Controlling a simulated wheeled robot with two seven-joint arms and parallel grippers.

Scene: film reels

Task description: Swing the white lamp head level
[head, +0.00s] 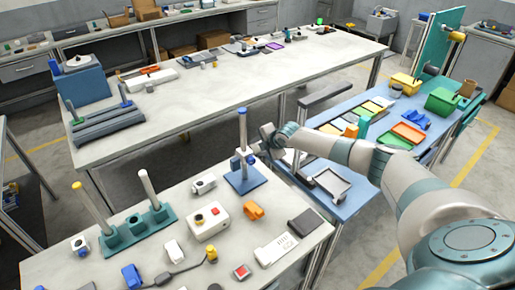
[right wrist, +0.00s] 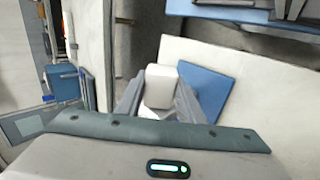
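A blue stand with a square base (head: 246,182) and an upright post (head: 242,128) is on the near white table. A small white block that looks like the lamp head (head: 236,163) sits partway up the post beside a blue joint; its exact tilt is too small to tell. In the right wrist view the white lamp head (right wrist: 159,84) lies between my right gripper's two grey fingers (right wrist: 158,100), with the blue base (right wrist: 206,88) beyond. Whether the fingers press on it is unclear. In the head view my right gripper (head: 264,140) is beside the post. My left gripper is out of view.
A teal rack with upright posts (head: 140,225), a white control box (head: 208,222), an orange part (head: 253,211) and a dark block (head: 303,222) share the near table. A blue table (head: 345,205) with trays and coloured bins lies under my right arm.

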